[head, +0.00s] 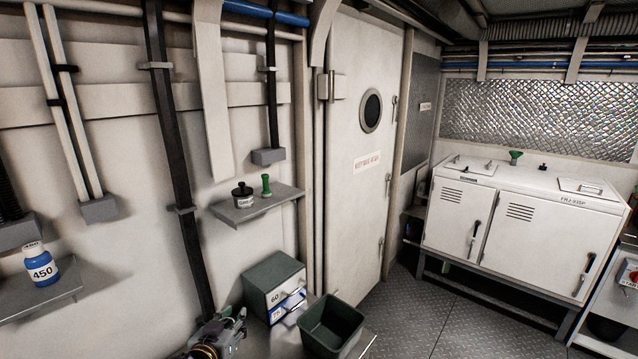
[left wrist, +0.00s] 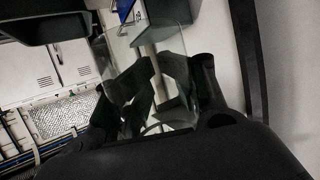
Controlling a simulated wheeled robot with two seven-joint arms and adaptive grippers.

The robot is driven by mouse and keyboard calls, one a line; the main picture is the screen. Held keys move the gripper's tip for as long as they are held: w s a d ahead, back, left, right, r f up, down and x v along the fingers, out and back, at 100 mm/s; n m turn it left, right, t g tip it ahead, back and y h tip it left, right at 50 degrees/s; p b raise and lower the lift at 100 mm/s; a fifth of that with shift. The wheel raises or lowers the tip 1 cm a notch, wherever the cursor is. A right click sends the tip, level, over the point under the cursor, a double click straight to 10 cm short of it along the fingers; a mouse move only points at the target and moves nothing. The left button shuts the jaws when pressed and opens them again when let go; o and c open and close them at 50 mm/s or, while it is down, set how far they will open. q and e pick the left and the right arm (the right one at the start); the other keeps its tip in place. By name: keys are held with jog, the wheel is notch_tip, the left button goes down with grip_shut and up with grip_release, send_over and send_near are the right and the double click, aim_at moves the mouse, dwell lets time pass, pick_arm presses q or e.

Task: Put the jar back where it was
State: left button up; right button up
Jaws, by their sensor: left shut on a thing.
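My left gripper (head: 218,335) is at the bottom of the head view, low in front of the wall and left of the green box. In the left wrist view my left gripper (left wrist: 152,78) is shut on a clear, see-through jar (left wrist: 120,48), whose walls show around the dark fingers. I cannot make out the jar clearly in the head view. A blue-and-white bottle labelled 450 (head: 41,270) stands on the left wall shelf. A small dark-lidded container (head: 242,198) stands on the middle wall shelf. My right gripper is not in view.
The middle wall shelf (head: 262,208) also holds a green-handled item (head: 266,183). A green box with labels (head: 272,275) and an open green bin (head: 333,320) stand at the bottom centre. The left shelf (head: 62,283) has bare room. A white chiller cabinet (head: 520,215) stands at right.

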pick_arm(q)
jog(key=s+f+n+y+b, duration=0.1)
jog(key=s+f, duration=0.6)
jog(key=f, duration=0.3)
jog(key=shift+f, duration=0.4)
jog(key=shift+c, duration=0.2)
